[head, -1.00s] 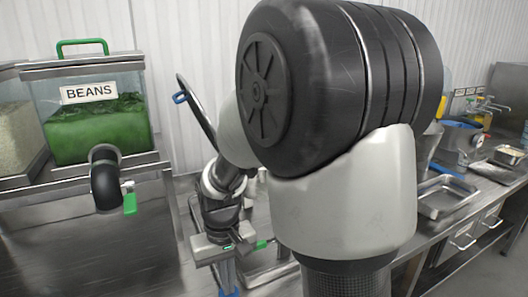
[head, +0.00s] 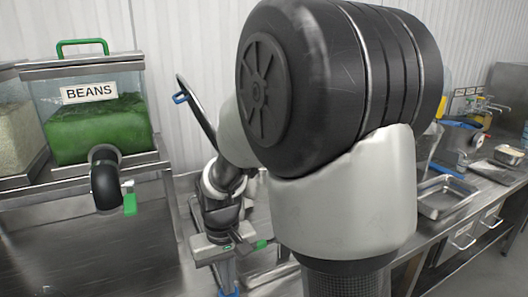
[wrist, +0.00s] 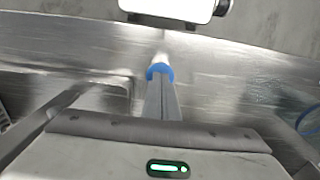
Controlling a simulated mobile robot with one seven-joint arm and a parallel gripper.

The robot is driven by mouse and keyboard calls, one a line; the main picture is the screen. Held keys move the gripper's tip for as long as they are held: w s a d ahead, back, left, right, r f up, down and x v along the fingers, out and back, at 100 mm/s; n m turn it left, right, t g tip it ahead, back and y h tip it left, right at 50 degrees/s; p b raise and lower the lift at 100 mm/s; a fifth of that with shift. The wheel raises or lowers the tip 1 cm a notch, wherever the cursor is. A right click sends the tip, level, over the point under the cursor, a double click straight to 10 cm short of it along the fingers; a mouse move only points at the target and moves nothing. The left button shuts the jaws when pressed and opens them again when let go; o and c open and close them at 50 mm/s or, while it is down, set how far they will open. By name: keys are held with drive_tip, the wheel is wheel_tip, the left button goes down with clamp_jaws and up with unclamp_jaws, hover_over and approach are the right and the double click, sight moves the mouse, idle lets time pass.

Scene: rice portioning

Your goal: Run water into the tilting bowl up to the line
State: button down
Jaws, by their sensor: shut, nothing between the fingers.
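My gripper (head: 228,284) hangs low in the middle of the head view, partly behind my arm. Its fingers are together and empty, with blue tips. In the wrist view my gripper (wrist: 160,76) points out over a bare steel surface, and nothing sits between its fingers. A blue and steel vessel (head: 459,138) stands on the right counter, far from my gripper. It may be the tilting bowl, but I cannot tell. Taps (head: 488,104) show on the wall behind it. No fill line or water can be made out.
A bean dispenser (head: 95,130) with a spout and green handle stands at the left. A steel tray (head: 443,199) lies on the right counter. In the wrist view a white box (wrist: 168,8) with a dark knob is at the top edge. My arm hides the middle.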

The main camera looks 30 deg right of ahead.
wheel_tip(320, 180, up, 5)
drive_tip(key=p, duration=0.4)
idle(0.7)
drive_tip(key=shift+r, duration=0.15)
drive_tip(key=s+r+t+p, duration=0.2)
drive_tip(key=s+r, duration=0.4)
drive_tip(key=r, duration=0.3)
drive_tip(key=s+r+t+p, duration=0.2)
drive_tip(key=s+r, duration=0.3)
drive_tip(key=r, duration=0.5)
drive_tip(key=shift+s+r+t, duration=0.2)
drive_tip(key=shift+s+t, duration=0.15)
drive_tip(key=shift+t, duration=0.45)
